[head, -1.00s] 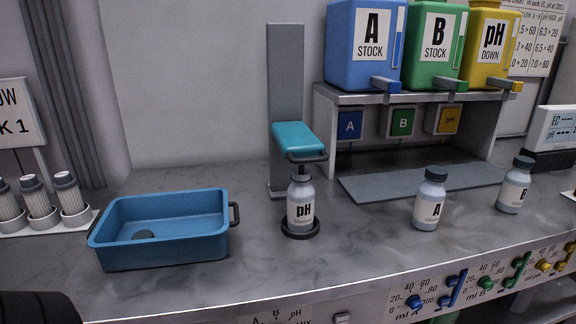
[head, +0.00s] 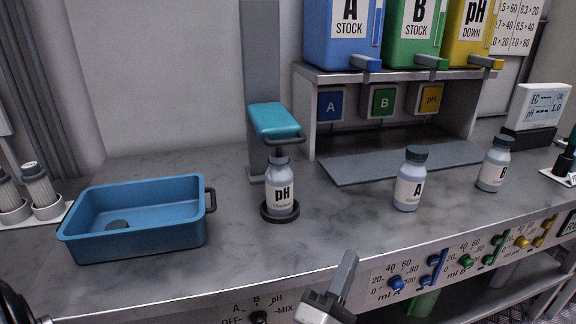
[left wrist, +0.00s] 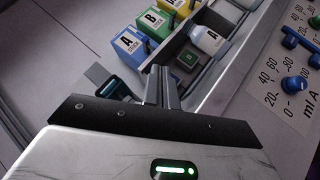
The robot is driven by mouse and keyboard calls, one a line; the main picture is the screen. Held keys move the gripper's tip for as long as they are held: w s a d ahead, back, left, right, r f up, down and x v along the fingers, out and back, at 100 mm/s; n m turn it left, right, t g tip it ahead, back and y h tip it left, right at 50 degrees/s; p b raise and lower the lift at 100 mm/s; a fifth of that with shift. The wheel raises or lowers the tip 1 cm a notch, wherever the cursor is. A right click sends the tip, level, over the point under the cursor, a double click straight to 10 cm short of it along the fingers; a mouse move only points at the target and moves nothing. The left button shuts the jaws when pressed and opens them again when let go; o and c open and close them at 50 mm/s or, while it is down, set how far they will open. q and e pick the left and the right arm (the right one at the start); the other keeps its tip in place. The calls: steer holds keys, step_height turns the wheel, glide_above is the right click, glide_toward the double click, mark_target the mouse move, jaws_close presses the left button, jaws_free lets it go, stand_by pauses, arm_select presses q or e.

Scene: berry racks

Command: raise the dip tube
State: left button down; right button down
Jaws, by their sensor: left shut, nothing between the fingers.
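A teal probe head (head: 275,121) with a dark handle loop (head: 285,139) sits on a grey upright post (head: 262,60). A short dark stem runs down from it to the mouth of the pH bottle (head: 281,192), which stands upright on a round black base (head: 280,212). Any tube inside the bottle is hidden. My left gripper (head: 349,260) is shut and empty, low in front of the bench edge, to the right of the bottle and apart from it.
A blue tray (head: 135,243) stands left of the pH bottle. Bottles A (head: 409,182) and B (head: 495,165) stand to the right, before the shelf (head: 397,76) with the stock tanks. The front panel (head: 410,268) carries knobs and sliders. The bench before the pH bottle is clear.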

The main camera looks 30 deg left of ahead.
arm_select(q)
steer(key=a+n+g+y, duration=0.2)
steer(key=n+y, duration=0.3)
steer(key=n, duration=0.2)
steer(key=a+r+n+g+y, duration=0.1)
steer(key=a+n+g+y, duration=0.1)
steer(key=n+y, duration=0.4)
steer(key=a+r+n+g+y, duration=0.1)
steer(key=a+n+g+y, duration=0.2)
steer(key=n, duration=0.6)
steer(key=shift+w+a+r+n+y, duration=0.1)
steer(key=shift+a+n+y, duration=0.1)
steer(key=shift+y, duration=0.5)
steer(key=shift+w+a+r+n+y, duration=0.1)
steer(key=shift+a+n+y, duration=0.1)
steer(key=shift+y, duration=0.5)
steer(key=shift+s+a+f+n+g+y, duration=0.15)
steer(key=shift+a+n+g+y, duration=0.15)
steer(key=shift+n+g, duration=0.45)
arm_select(e)
steer(key=shift+w+r, duration=0.15)
steer(key=shift+r, duration=0.05)
